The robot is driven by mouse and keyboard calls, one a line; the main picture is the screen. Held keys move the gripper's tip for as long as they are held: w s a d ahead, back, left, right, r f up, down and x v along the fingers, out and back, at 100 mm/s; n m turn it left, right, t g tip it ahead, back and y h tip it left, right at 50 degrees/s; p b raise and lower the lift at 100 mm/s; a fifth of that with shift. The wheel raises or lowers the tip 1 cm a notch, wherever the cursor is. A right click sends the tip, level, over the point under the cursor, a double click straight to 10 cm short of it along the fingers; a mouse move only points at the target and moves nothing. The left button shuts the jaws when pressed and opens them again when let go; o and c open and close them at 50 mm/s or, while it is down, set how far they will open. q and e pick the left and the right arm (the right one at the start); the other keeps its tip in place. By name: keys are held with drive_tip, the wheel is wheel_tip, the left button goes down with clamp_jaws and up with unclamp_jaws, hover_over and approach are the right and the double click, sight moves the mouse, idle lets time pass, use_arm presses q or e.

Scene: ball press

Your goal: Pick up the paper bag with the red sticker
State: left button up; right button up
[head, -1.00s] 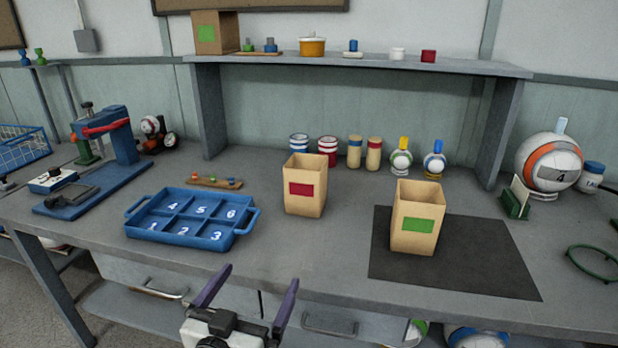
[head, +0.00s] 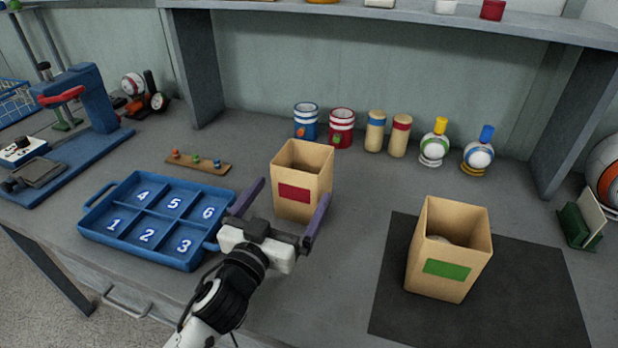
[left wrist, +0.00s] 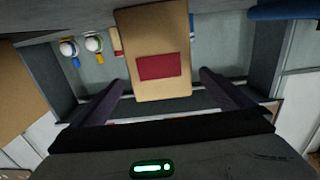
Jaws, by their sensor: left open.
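The paper bag with the red sticker (head: 301,180) stands upright and open-topped on the grey table, right of the blue tray. My left gripper (head: 290,205) is open, its two purple fingers pointing at this bag from the front, one toward each side. In the left wrist view the bag (left wrist: 157,40) with its red sticker shows ahead, between the directions of the two fingers (left wrist: 160,88). I cannot tell whether the fingers touch it; no grasp shows. My right gripper is not in view.
A paper bag with a green sticker (head: 447,248) stands on a black mat (head: 540,290) at the right. A blue numbered tray (head: 155,220) lies left of my gripper. Cans (head: 341,128) and wooden cylinders (head: 375,132) stand behind the red-sticker bag.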

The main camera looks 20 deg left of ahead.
use_arm(q)
approach(312, 159)
drive_tip(key=w, duration=0.5)
drive_tip(key=shift+d+p, duration=0.1)
drive_tip(key=shift+p, duration=0.25)
drive_tip(key=shift+r, duration=0.1)
drive_tip(key=c, duration=1)
